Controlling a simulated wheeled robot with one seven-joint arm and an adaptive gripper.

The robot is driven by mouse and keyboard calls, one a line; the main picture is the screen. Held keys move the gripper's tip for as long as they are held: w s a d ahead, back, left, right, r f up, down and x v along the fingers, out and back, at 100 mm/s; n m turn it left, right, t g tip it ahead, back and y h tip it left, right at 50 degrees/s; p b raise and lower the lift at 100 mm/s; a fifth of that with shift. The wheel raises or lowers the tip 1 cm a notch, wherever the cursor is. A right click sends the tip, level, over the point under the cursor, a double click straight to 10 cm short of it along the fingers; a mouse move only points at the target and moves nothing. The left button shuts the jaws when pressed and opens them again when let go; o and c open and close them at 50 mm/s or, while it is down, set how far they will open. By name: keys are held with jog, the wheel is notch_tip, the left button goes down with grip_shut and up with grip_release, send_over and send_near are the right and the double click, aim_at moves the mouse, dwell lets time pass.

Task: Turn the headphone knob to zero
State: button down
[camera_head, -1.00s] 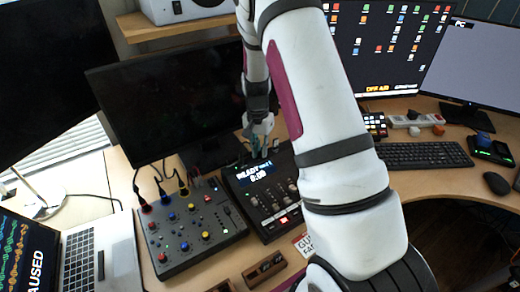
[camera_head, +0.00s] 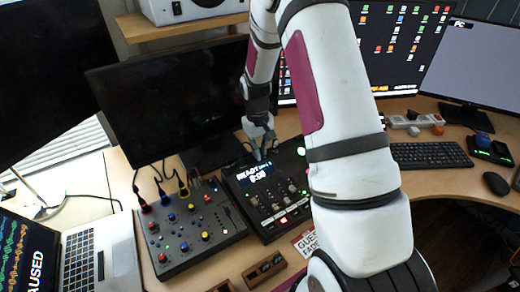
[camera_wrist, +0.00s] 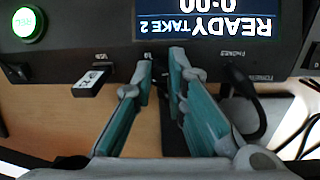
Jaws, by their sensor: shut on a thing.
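The black recorder (camera_head: 268,225) has a lit screen (camera_head: 252,174) reading READY. My gripper (camera_head: 264,154) is at its back edge, beyond the screen. In the wrist view my gripper (camera_wrist: 161,62) has its two teal fingers close together, tips at the recorder's edge (camera_wrist: 120,52). They are shut on a small dark thing that is mostly hidden between them; I cannot tell whether it is the headphone knob. A PHONES label and a black cable (camera_wrist: 258,118) are just right of the fingers. No knob is clearly marked as the headphone knob.
A USB stick (camera_wrist: 91,83) sticks out left of the fingers. A grey mixer (camera_head: 190,230) with coloured knobs stands left of the recorder. A dark monitor (camera_head: 165,105) is close behind.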

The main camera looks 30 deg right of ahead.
jog(key=n, duration=0.4)
jog(key=shift+p, duration=0.4)
jog(key=shift+n+p, duration=0.3)
jog(key=shift+n, duration=1.3)
jog(key=shift+a, duration=0.1)
jog(key=c, duration=1.6)
grip_release()
jog(key=shift+r, duration=0.15)
jog(key=shift+s+a+r, duration=0.1)
jog(key=shift+s+r, duration=0.05)
jog(key=shift+r, duration=2.8)
jog(key=shift+s+a+r, duration=0.1)
jog(key=shift+r, duration=2.8)
